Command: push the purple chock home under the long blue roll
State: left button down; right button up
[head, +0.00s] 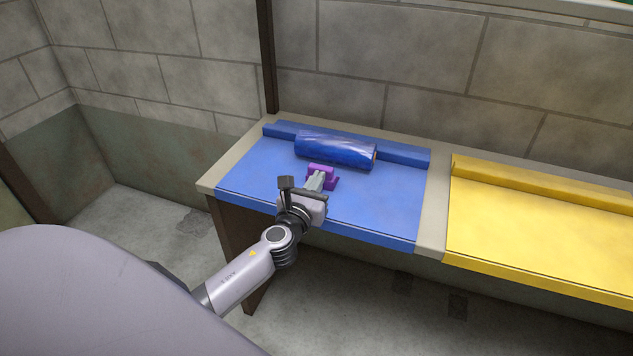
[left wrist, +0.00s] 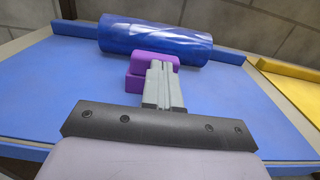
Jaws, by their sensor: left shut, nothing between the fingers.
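The long blue roll (head: 336,150) lies on the blue panel of the bench, in front of a low blue back rail. In the left wrist view the roll (left wrist: 155,42) spans the top middle. The purple chock (head: 331,182) sits on the near side of the roll; in the left wrist view the chock (left wrist: 134,82) appears against or very close to the roll's near side. My left gripper (head: 320,174) is shut and empty, its fingertips (left wrist: 158,66) at the near side of the chock. The fingers hide part of the chock, so I cannot tell whether they touch it. My right gripper is out of view.
The blue panel (head: 385,210) is bare around the roll and chock. A blue back rail (head: 405,155) runs behind the roll. A yellow panel (head: 540,225) with its own rail lies to the right, past a beige strip (head: 434,215). A block wall stands behind.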

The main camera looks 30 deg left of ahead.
aim_at(324, 166)
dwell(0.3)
pick_arm(q)
jog(key=b+x, duration=0.1)
jog(key=x, duration=0.4)
jog(key=shift+w+a, duration=0.15)
jog(key=shift+w, duration=0.5)
jog(key=shift+s, duration=0.1)
